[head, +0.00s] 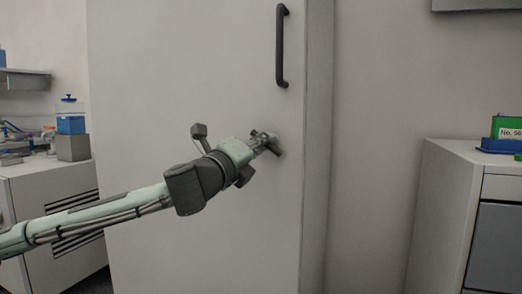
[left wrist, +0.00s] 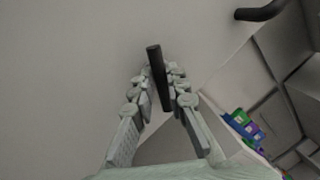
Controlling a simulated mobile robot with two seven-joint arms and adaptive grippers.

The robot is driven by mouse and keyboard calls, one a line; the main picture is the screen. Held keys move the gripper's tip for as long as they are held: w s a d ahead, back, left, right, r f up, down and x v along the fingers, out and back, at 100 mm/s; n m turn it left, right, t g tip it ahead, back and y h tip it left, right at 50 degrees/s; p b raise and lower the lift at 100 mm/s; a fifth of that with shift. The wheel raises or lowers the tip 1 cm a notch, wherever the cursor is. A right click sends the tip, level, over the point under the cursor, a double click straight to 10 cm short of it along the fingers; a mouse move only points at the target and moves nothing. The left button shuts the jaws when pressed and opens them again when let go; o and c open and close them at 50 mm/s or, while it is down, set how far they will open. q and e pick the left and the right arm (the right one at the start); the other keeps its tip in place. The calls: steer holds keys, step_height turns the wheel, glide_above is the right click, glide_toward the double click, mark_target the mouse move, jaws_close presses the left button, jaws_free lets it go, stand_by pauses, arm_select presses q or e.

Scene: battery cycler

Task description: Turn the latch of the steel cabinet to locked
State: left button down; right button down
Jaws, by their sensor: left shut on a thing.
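The steel cabinet (head: 190,70) is a tall light-grey cabinet with its door shut, filling the middle of the head view. Its door also shows in the left wrist view (left wrist: 70,60). My left gripper (head: 268,145) is at the door's right part, below the black handle (head: 281,48). In the left wrist view my left gripper (left wrist: 160,88) is shut on a dark bar, the latch (left wrist: 155,65), which lies between its fingers. In the head view the latch is mostly hidden by the gripper. My right gripper is not in view.
The black door handle is above my gripper. A low grey cabinet (head: 440,205) stands at the right with a green box (head: 507,128) on it. A bench (head: 50,190) with a blue-lidded jar (head: 70,115) is at the left. Bare wall lies between the cabinets.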

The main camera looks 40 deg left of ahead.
arm_select(q)
steer(key=shift+f+n+y, duration=0.1)
steer(key=shift+n+y, duration=0.45)
steer(key=shift+n, duration=1.55)
steer(key=shift+f+n+y, duration=0.1)
steer(key=shift+n+y, duration=0.45)
steer(key=shift+n, duration=1.55)
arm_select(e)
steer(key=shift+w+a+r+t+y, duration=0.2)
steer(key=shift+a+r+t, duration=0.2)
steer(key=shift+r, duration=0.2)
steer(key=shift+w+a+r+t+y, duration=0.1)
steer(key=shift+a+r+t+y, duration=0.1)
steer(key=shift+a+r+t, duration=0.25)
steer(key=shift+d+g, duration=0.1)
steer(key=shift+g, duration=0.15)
arm_select(q)
steer(key=c, duration=1.5)
jaws_free()
